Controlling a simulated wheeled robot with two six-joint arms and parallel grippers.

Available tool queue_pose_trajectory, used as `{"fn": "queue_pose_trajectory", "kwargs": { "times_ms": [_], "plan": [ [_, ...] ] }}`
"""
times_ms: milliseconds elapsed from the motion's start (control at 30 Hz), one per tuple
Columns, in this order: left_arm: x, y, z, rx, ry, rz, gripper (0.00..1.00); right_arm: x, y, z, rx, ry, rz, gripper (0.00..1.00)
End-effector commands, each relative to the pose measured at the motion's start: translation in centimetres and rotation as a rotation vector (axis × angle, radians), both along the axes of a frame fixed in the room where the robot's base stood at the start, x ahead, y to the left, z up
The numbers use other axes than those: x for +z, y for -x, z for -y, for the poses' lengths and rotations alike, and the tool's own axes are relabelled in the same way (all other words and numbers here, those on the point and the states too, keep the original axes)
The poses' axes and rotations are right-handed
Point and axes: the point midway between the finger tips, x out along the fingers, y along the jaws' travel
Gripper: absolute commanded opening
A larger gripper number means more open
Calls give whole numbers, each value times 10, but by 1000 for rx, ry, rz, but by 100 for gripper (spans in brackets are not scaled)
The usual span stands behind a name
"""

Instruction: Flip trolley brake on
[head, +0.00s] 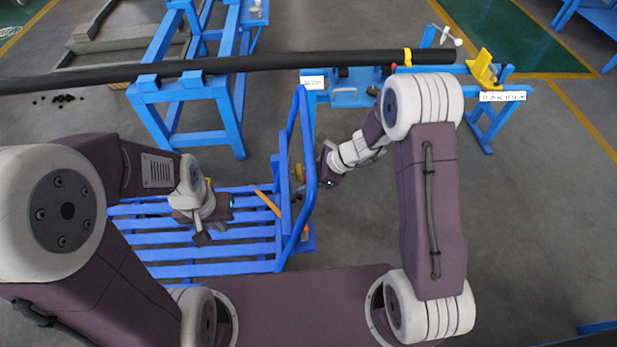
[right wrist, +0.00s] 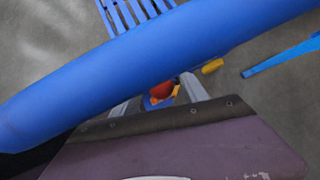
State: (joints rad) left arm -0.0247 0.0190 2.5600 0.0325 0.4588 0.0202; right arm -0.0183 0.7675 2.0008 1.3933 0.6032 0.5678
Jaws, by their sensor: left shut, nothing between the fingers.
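The blue slatted trolley (head: 205,270) stands low on the floor in the middle of the head view, its blue tube handle frame (head: 309,150) on its right side. My right gripper (head: 299,191) reaches in at this frame from the right. In the right wrist view its two fingers (right wrist: 158,97) are apart, so it is open. A red piece (right wrist: 162,90) with yellow beside it shows between the fingers, partly hidden by the blue tube; I cannot tell whether it is the brake or is touched. My left gripper (head: 201,238) is shut and empty above the slats.
An orange-yellow bar (head: 268,204) lies at the trolley's right part. A long black pipe (head: 240,63) crosses above on blue stands (head: 183,90). A yellow bracket (head: 484,68) sits on the right stand. The floor right of my right arm is clear.

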Motion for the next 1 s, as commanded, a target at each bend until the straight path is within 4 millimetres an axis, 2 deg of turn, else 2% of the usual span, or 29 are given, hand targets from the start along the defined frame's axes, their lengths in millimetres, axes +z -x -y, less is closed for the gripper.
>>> {"fn": "queue_pose_trajectory", "kwargs": {
  "times_ms": [167, 400, 533, 667, 1000],
  "plan": [
    [2, 0, 0, 0, 0, 0, 0, 6, 1, 4, -1, 1, 1, 52],
    [14, 0, 0, 0, 0, 0, 0, 50, 10, 33, -3, 2, 4, 52],
    [18, 0, 0, 0, 0, 0, 0, 66, 15, 45, -2, 1, 2, 52],
    [19, 0, 0, 0, 0, 0, 0, 73, 17, 50, -1, 0, 1, 52],
    [19, 0, 0, 0, 0, 0, 0, 73, 18, 50, 1, 1, 0, 52]
  ]
}}
